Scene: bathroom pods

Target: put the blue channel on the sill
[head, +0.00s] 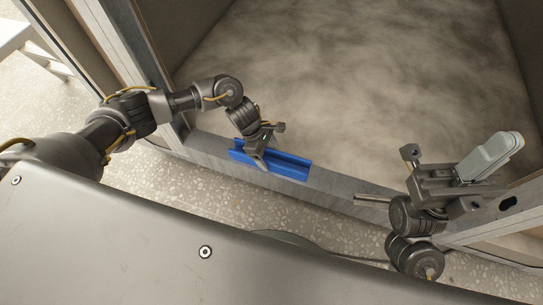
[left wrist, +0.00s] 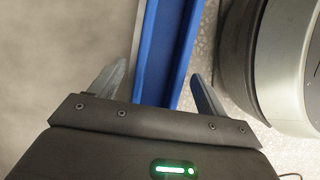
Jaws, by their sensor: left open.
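The blue channel (head: 290,163) is a long trough with raised sides. It lies lengthwise along the grey metal sill (head: 335,187) at the pod's threshold. My left gripper (head: 268,143) is over its left-middle part and hides some of it. In the left wrist view the channel (left wrist: 168,45) runs between the two spread fingers (left wrist: 158,75), with a gap visible on the left side. My right gripper (head: 440,180) is at the right, over the sill's right part and away from the channel. A pale grey piece (head: 490,157) shows at it; I cannot tell whether it is held.
The pod floor (head: 345,75) beyond the sill is mottled grey and clear. A metal door frame (head: 120,45) stands at the left. Speckled floor (head: 240,205) lies on the near side of the sill. A white stand (head: 25,35) is at the far left.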

